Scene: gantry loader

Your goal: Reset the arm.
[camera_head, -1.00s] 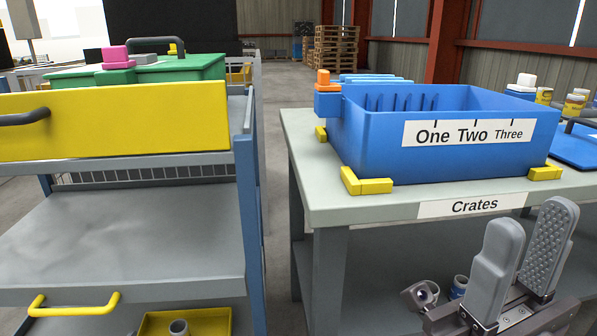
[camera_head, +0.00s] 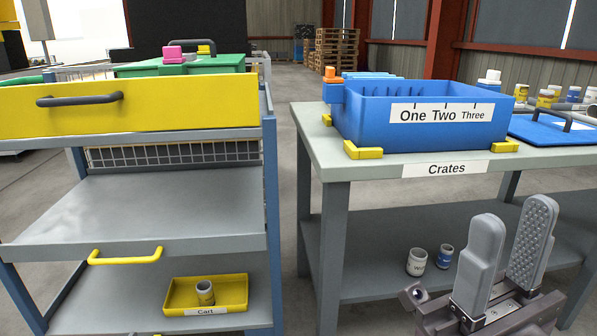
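My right gripper (camera_head: 507,255) shows at the lower right of the head view. Its two grey fingers point up and stand apart with nothing between them, so it is open and empty. It is in front of the table labelled Crates (camera_head: 322,152), below the level of its top. My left gripper is not in view.
A blue crate (camera_head: 365,132) sits between yellow corner blocks on the table; a blue lid (camera_head: 545,131) lies to its right. A cart (camera_head: 170,200) at left carries a yellow drawer (camera_head: 140,112), green box (camera_head: 205,66) and low yellow tray (camera_head: 235,290). Floor shows between cart and table.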

